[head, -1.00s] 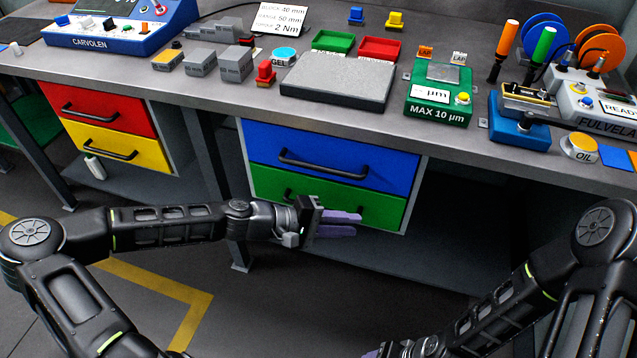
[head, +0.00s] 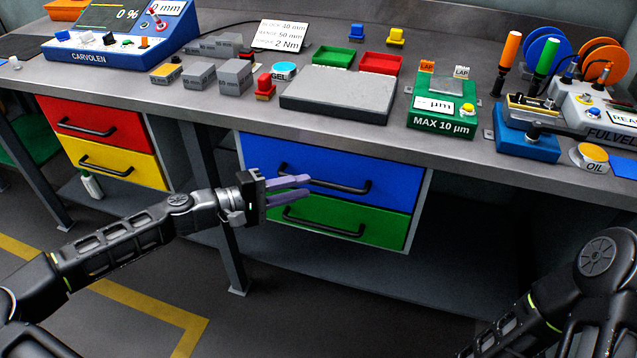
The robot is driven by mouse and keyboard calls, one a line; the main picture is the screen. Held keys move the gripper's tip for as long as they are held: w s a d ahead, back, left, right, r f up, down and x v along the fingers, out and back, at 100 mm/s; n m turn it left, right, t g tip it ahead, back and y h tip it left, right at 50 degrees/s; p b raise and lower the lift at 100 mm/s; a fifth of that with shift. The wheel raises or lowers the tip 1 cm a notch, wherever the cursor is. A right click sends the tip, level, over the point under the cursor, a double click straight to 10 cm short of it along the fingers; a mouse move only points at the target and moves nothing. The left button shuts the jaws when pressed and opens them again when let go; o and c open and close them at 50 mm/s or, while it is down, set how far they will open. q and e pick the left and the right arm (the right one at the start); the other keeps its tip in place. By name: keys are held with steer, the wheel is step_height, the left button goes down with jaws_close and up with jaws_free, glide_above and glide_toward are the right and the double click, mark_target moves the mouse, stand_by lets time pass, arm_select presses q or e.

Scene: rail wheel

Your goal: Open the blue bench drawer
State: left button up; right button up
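The blue drawer (head: 390,178) is the upper one of two under the middle of the bench. It looks shut, its front level with the green drawer below. Its black bar handle (head: 345,187) runs across the front. My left gripper (head: 311,186) comes in from the left, its purple fingers pointing right. There is a gap between the fingers and nothing is seen in it. They overlap the left part of the handle in the view; I cannot tell whether they touch it. My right arm shows at the lower right, with its gripper out of the picture.
The green drawer (head: 385,222) with its own handle is just below. Red (head: 120,122) and yellow (head: 135,168) drawers are at the left. The bench top (head: 230,112) overhangs the drawers and carries blocks, a grey plate (head: 340,98) and instruments. Open floor lies in front.

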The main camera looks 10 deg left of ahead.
mark_target(315, 184)
arm_select(q)
steer(key=x, duration=0.5)
steer(key=shift+w+d, duration=0.1)
steer(key=shift+d, duration=0.05)
jaws_close()
stand_by(1.3)
